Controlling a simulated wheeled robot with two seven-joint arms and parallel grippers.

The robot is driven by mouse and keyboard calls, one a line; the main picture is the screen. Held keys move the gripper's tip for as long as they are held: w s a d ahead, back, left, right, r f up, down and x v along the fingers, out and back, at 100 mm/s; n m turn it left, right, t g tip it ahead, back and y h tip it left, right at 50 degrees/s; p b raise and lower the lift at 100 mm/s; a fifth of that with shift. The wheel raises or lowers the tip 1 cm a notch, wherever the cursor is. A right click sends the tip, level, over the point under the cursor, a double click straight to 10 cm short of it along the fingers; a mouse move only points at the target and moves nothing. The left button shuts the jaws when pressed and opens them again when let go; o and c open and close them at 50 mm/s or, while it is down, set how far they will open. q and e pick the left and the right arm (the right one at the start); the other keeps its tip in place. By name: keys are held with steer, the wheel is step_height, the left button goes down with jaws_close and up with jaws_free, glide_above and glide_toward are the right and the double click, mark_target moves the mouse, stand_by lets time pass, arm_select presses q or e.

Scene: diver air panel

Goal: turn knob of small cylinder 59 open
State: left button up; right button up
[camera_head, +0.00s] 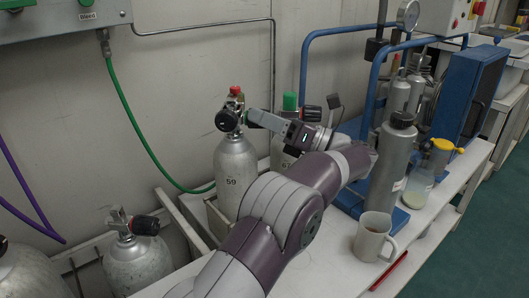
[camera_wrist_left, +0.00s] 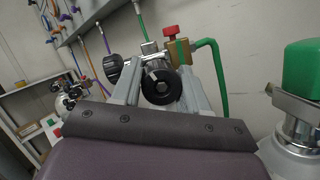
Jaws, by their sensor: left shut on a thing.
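Small cylinder 59 (camera_head: 235,170) is a grey bottle standing upright by the wall, with "59" on its front. Its valve has a red piece (camera_head: 236,91) on top and a black ribbed fitting (camera_head: 227,121) facing front left. My left gripper (camera_head: 248,117) reaches the valve from the right. In the left wrist view, its two grey fingers (camera_wrist_left: 160,92) stand on either side of the round black knob (camera_wrist_left: 161,87) and are shut on it. The fingers largely hide this knob in the head view. The black fitting also shows in the wrist view (camera_wrist_left: 112,68). My right gripper is not in view.
A green-capped cylinder (camera_head: 289,101) stands close on the right, behind my arm. Another cylinder (camera_head: 138,262) is at lower left. A grey bottle (camera_head: 392,165), a mug (camera_head: 374,237) and a yellow-topped jar (camera_head: 430,165) stand on the bench. A green hose (camera_head: 139,132) hangs on the wall.

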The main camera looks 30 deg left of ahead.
arm_select(q)
steer(key=n+g+b, duration=0.1)
steer(key=n+b, duration=0.1)
steer(key=n+g+b, duration=0.1)
steer(key=n+b, duration=0.1)
steer(key=b, duration=0.1)
steer(key=n+g+b, duration=0.1)
steer(key=n+b, duration=0.1)
steer(key=shift+f+n+b, duration=0.3)
steer(key=shift+f+b, duration=0.1)
steer(key=shift+r+n+g+b, duration=0.1)
steer(key=shift+n+g+b, duration=0.25)
steer(key=shift+n, duration=0.25)
steer(key=n, duration=0.1)
steer(key=n+g+h, duration=0.1)
steer(key=n, duration=0.1)
steer(key=shift+r+g, duration=0.25)
steer(key=shift+n+g+h, duration=0.5)
steer(key=shift+n+g, duration=0.2)
steer(key=shift+n, duration=1)
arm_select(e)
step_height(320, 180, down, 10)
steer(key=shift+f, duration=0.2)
arm_select(q)
steer(key=shift+n, duration=0.3)
steer(key=o, duration=1.1)
steer(key=shift+c, duration=0.2)
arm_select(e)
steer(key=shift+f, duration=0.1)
